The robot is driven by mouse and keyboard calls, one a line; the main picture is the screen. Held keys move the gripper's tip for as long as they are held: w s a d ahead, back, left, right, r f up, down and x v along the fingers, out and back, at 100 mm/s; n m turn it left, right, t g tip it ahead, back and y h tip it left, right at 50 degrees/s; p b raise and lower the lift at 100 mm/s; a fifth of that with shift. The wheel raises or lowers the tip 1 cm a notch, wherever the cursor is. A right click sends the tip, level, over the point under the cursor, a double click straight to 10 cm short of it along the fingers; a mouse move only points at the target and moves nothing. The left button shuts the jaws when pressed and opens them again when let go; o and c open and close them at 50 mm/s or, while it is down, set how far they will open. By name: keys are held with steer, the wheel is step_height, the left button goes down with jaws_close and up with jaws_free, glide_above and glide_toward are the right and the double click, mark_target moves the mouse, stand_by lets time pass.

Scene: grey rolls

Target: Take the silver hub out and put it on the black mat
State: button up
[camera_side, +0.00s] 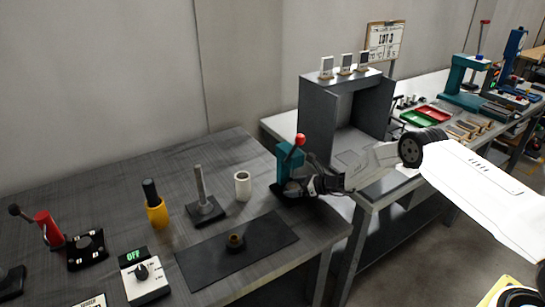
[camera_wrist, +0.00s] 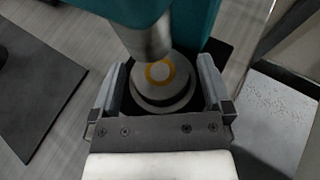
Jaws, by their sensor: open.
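The silver hub (camera_wrist: 166,95) is a round grey piece with an orange-brown ring (camera_wrist: 160,72) at its centre. It sits on the dark base of the teal press (camera_side: 288,167), below the press's metal ram (camera_wrist: 147,38), which partly covers it in the wrist view. My gripper (camera_wrist: 162,82) is open, with one finger on each side of the hub; I cannot tell whether they touch it. In the side view my gripper (camera_side: 300,187) reaches into the press from the right and hides the hub. The black mat (camera_side: 205,267) lies flat on the table, left of the press.
A grey machine housing (camera_side: 318,118) is behind my arm. The mat's front part is bare.

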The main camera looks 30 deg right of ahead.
mark_target(296, 176)
steer(key=shift+c, duration=0.2)
jaws_close()
stand_by(0.3)
steer(key=shift+r, duration=0.25)
steer(key=shift+r, duration=1.7)
steer(key=s+d, duration=1)
steer(key=s, duration=0.5)
steer(key=shift+f, duration=0.15)
